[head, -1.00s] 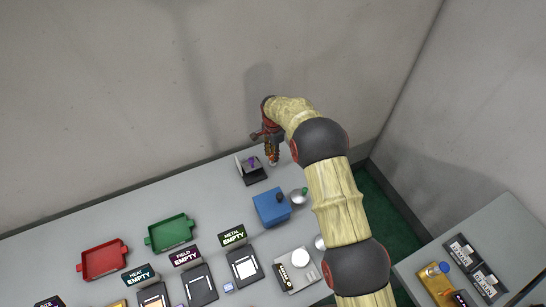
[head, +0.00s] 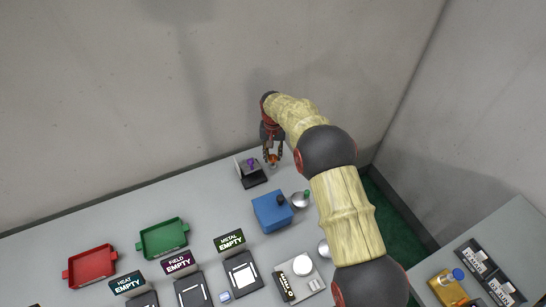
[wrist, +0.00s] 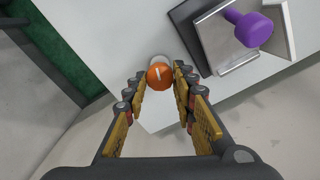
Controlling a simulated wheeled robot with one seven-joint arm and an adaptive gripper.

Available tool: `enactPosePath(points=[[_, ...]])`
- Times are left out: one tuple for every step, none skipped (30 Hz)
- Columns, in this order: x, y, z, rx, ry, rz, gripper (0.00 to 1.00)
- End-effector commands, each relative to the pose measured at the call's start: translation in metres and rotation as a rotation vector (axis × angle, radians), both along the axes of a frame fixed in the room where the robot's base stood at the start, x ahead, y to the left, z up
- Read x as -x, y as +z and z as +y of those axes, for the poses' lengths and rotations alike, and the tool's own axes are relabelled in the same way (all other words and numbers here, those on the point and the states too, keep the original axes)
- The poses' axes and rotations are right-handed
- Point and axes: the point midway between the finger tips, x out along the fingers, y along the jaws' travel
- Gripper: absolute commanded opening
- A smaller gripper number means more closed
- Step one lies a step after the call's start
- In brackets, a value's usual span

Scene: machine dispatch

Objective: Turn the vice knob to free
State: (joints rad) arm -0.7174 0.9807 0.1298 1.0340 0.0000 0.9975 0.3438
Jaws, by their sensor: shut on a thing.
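An orange round knob (wrist: 159,76) with a white line on its top sits on a pale round base at the bench edge. It also shows small in the head view (head: 273,161). My gripper (wrist: 158,80) is shut on the knob, a fingertip at each side. In the head view my gripper (head: 273,153) points down over the knob. Beside the knob stands a dark fixture with grey plates (wrist: 225,45), which looks like the vice. A purple dumbbell-shaped piece (wrist: 254,29) is at its plates. Whether the plates grip it I cannot tell.
A blue box (head: 270,212) with a dark knob and a silver dome (head: 299,200) with a green knob stand nearby. Green (head: 162,239) and red (head: 90,266) trays lie to the left. The wall is close behind my gripper.

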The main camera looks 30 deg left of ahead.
Motion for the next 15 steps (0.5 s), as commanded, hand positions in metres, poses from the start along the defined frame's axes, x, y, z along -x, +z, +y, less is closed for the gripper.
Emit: enactPosePath(points=[[-0.0005,-0.0006,0.0009,-0.002,0.042,-0.002,0.01],[-0.0004,-0.0007,0.0008,-0.002,0.070,-0.002,0.01],[-0.0003,-0.0007,0.0009,-0.002,0.108,-0.001,0.01],[-0.0003,-0.0006,0.0009,-0.002,0.137,-0.001,0.01],[-0.0004,-0.0004,0.0010,-0.002,0.165,-0.001,0.01],[-0.0004,0.0000,0.0011,-0.002,0.203,-0.002,0.01],[-0.0004,0.0003,0.0014,-0.002,0.232,-0.002,0.01],[-0.0004,0.0004,0.0014,-0.002,0.260,-0.002,0.01],[-0.0003,0.0002,0.0013,-0.002,0.298,-0.002,0.01],[-0.0001,0.0000,0.0013,-0.002,0.327,-0.001,0.01],[0.0001,-0.0002,0.0013,-0.001,0.355,-0.002,0.01],[0.0002,-0.0004,0.0012,-0.001,0.393,-0.002,0.01],[0.0002,-0.0003,0.0012,-0.001,0.422,-0.002,0.01],[0.0002,-0.0002,0.0013,-0.001,0.450,-0.002,0.01],[0.0001,0.0001,0.0016,-0.001,0.488,-0.003,0.01]])
